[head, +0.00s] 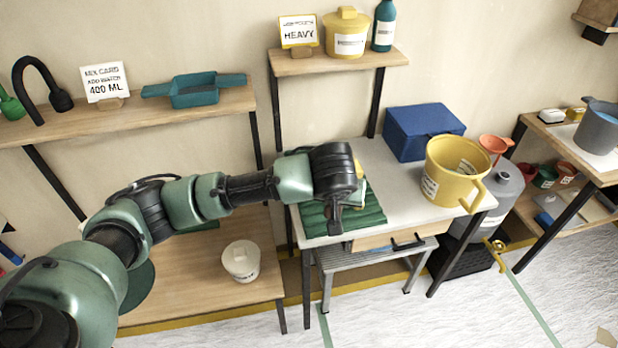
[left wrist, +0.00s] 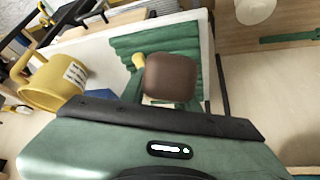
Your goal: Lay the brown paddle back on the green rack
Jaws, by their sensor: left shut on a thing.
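The green rack (head: 371,213) is a ridged green mat-like piece on the white table, and it also shows in the left wrist view (left wrist: 128,45). My left gripper (head: 335,218) is over the rack, pointing down, shut on the brown paddle. In the left wrist view the brown paddle (left wrist: 170,78) shows its flat, rounded brown face over the rack, with a yellow end (left wrist: 138,61) beside it. In the head view my wrist hides most of the paddle. I cannot tell whether the paddle touches the rack. My right gripper is in neither view.
On the white table (head: 400,180) stand a blue box (head: 422,132) behind and a yellow bucket (head: 452,175) to the right of the rack. A shelf (head: 345,61) with a HEAVY card rises behind. A white tub (head: 241,261) stands on the lower wooden bench at left.

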